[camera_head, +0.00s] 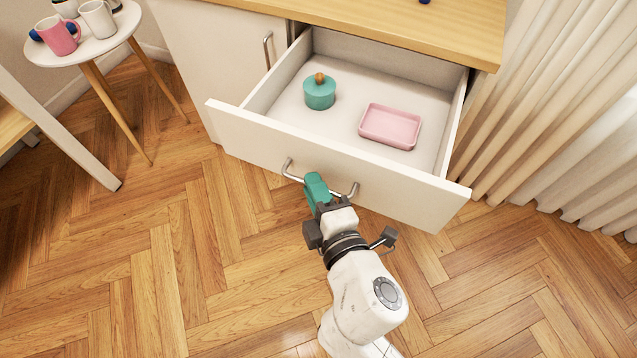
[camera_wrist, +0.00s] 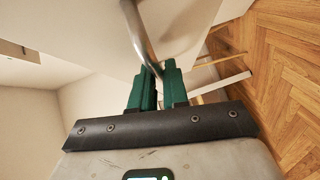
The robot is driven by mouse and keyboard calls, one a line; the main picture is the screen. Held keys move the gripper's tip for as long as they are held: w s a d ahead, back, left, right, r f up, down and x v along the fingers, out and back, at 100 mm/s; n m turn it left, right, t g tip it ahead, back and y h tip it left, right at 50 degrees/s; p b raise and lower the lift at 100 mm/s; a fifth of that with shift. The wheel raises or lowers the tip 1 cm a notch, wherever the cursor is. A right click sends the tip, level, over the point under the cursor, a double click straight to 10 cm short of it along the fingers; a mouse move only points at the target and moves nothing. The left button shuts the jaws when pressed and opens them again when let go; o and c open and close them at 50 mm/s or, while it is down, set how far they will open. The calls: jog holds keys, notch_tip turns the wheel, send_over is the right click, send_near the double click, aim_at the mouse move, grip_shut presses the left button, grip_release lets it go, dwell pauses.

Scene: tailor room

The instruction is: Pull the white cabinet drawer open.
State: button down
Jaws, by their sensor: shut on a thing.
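The white cabinet drawer (camera_head: 400,192) stands well out from the cabinet, and its inside shows from above. Its metal bar handle (camera_head: 288,169) runs across the front panel. My gripper (camera_head: 314,180), with green fingers, is shut on the handle near its middle. In the wrist view the handle (camera_wrist: 136,28) passes between the green fingers of my gripper (camera_wrist: 157,80). Inside the drawer, a teal lidded pot (camera_head: 319,95) with a brown knob stands at the left. A pink tray (camera_head: 390,126) lies at the right.
The white cabinet (camera_head: 195,60) has a wooden top (camera_head: 400,22) and a door with its own handle at left. A round table (camera_head: 85,48) with mugs stands far left. Cream curtains (camera_head: 540,110) hang close to the drawer's right side. The wood floor (camera_head: 130,270) in front is clear.

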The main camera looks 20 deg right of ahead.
dwell(0.3)
jog(key=c, duration=1.2)
grip_release()
jog(key=shift+s, duration=0.1)
jog(key=s+r+b, duration=0.1)
jog(key=s, duration=0.9)
jog(key=shift+s+r, duration=0.25)
jog(key=shift+s, duration=0.05)
